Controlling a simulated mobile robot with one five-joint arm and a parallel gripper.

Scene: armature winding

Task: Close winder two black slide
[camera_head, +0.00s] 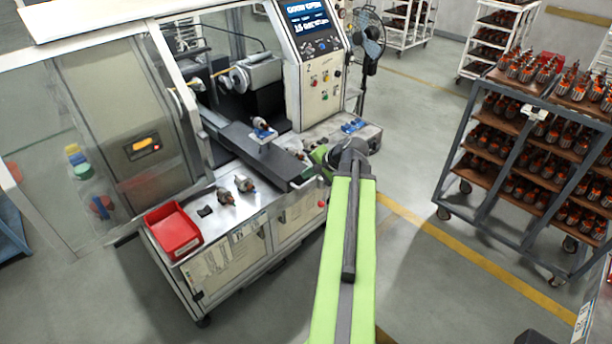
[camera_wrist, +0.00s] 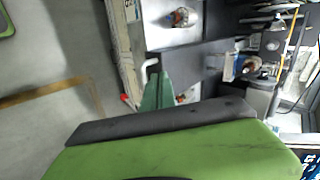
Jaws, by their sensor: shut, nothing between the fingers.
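The black slide (camera_head: 238,138) is a long dark flat rail. It runs from inside the winding machine (camera_head: 259,75) out to the front edge of its bench and carries a blue holder with an armature (camera_head: 263,130). My gripper (camera_head: 318,160) is at the front end of the slide, partly hidden behind my arm. In the wrist view its green fingers (camera_wrist: 158,85) are shut with nothing held, beside a small white bent handle (camera_wrist: 150,66) near the slide's end (camera_wrist: 198,64). I cannot tell whether they touch the handle.
A red bin (camera_head: 173,232) and loose armatures (camera_head: 235,188) lie on the bench left of the slide. A control panel (camera_head: 317,65) rises behind. A loaded rack cart (camera_head: 540,140) stands at right, with clear floor between it and the bench.

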